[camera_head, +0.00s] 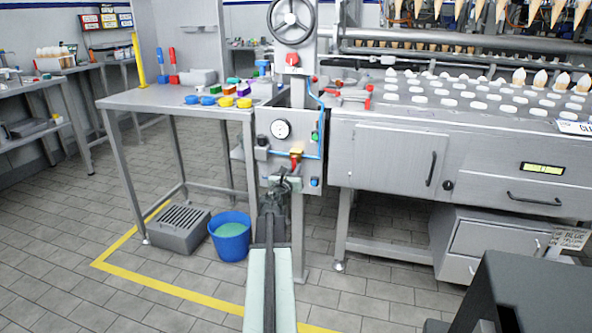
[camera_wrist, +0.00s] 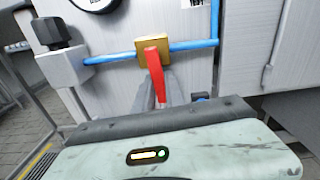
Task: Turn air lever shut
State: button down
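The air lever is a red handle (camera_wrist: 155,72) on a brass valve block (camera_wrist: 153,44) in the wrist view. It points downward and toward the camera. The valve sits on a blue air pipe (camera_wrist: 196,45) on a grey panel. In the head view the red lever (camera_head: 295,162) is small, just above my gripper (camera_head: 286,182). My gripper also shows in the wrist view (camera_wrist: 170,85), its grey fingers right by the lever's lower part. The finger gap is partly hidden, and I cannot tell whether the fingers touch or grip the lever.
A round gauge (camera_head: 281,129) is above the valve, and a dark knob (camera_wrist: 54,32) is left of it. A steel table (camera_head: 130,101) stands left, with a blue bucket (camera_head: 231,240) and grey crate (camera_head: 178,232) on the floor. A conveyor machine (camera_head: 385,160) stands right.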

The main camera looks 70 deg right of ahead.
jog(key=shift+w+m, duration=0.25)
jog(key=shift+m, duration=0.25)
jog(key=c, duration=1.4)
grip_release()
jog(key=shift+a, duration=0.1)
jog(key=a, duration=0.7)
jog(key=shift+s+a, duration=0.2)
jog(key=shift+a, duration=0.15)
